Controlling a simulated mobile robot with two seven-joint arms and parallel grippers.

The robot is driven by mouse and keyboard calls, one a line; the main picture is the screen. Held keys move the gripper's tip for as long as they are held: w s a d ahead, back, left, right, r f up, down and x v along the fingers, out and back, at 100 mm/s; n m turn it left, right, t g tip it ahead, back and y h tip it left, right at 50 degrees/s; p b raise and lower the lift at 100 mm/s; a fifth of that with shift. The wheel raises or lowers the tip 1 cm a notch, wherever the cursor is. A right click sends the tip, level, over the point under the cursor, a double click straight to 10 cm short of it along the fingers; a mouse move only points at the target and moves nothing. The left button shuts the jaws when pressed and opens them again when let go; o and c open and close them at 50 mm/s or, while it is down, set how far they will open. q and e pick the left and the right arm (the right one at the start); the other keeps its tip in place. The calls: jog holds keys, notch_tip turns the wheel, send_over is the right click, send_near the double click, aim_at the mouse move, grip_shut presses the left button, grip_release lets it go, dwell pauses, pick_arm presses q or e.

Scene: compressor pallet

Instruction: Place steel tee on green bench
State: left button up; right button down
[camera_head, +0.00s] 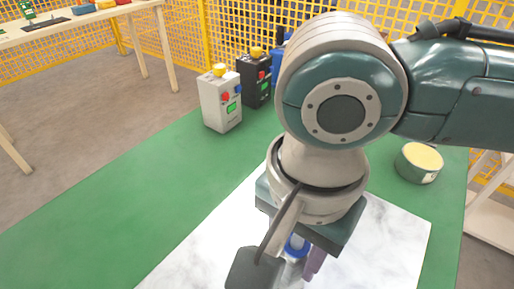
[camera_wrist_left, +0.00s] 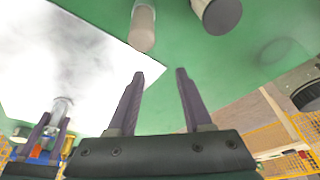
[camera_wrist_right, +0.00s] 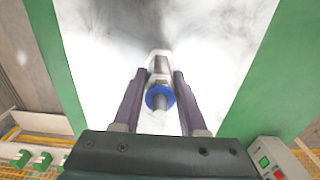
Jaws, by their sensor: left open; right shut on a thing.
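My right gripper (camera_wrist_right: 158,92) is shut on a silver metal fitting with a blue ring, which I take to be the steel tee (camera_wrist_right: 159,110). The green bench (camera_head: 120,205) lies around the slab. My left gripper (camera_wrist_left: 160,75) is open and empty near the bench in the left wrist view. It is not seen in the head view.
The white slab (camera_head: 400,235) lies on the bench. A white control box (camera_head: 221,103) and a black one (camera_head: 255,80) stand at the back. A green round tin (camera_head: 419,163) stands at the right. The bench's left part is clear. A pinkish cylinder (camera_wrist_left: 142,28) is near my left gripper.

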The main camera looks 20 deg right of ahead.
jog(key=shift+c, duration=2.2)
grip_release()
